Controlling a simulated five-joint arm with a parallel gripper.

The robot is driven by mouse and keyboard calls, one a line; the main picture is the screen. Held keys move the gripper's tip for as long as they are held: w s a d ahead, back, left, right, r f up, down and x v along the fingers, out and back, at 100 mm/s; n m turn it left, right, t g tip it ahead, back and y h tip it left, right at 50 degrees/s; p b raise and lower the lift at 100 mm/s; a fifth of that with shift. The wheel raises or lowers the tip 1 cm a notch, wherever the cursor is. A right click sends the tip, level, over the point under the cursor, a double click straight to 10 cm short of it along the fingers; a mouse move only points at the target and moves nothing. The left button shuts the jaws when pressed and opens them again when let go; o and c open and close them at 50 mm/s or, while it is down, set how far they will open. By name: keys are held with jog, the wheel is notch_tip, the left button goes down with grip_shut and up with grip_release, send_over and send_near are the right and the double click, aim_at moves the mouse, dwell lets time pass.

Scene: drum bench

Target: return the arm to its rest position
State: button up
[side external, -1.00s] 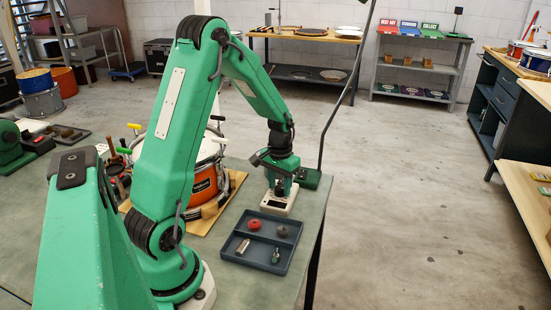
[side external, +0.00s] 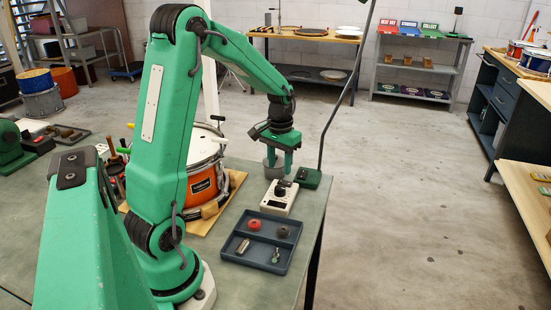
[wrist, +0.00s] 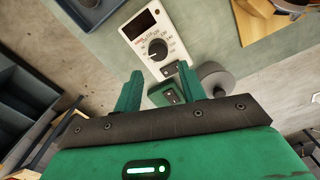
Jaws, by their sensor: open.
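My green arm is bent over the bench, and my gripper (side external: 281,168) hangs above and behind a white control box. Its two green fingers are apart with nothing held between them, as the wrist view also shows (wrist: 159,75). The white control box (side external: 277,203) stands on the bench and has a black knob and a dark display; in the wrist view it (wrist: 140,28) lies beyond the fingertips. The knob is clear of the fingers. A grey cylinder (wrist: 215,77) stands beside the fingers in the wrist view.
An orange drum (side external: 202,185) stands on a wooden board (side external: 236,179) left of my gripper. A dark tray (side external: 240,254) with several small parts lies in front. Open floor lies beyond.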

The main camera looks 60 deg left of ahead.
jog(key=shift+r, duration=0.1)
jog(key=shift+d+r, duration=0.4)
jog(key=s+d+r+m+t, duration=0.2)
jog(key=s+d+r, duration=0.4)
jog(key=d, duration=0.3)
jog(key=s+d+r+m+t, duration=0.3)
jog(key=s+d+r, duration=0.3)
jog(key=d, duration=0.4)
jog(key=shift+s+r+t, duration=0.25)
jog(key=shift+s+t, duration=0.05)
jog(key=shift+s, duration=0.3)
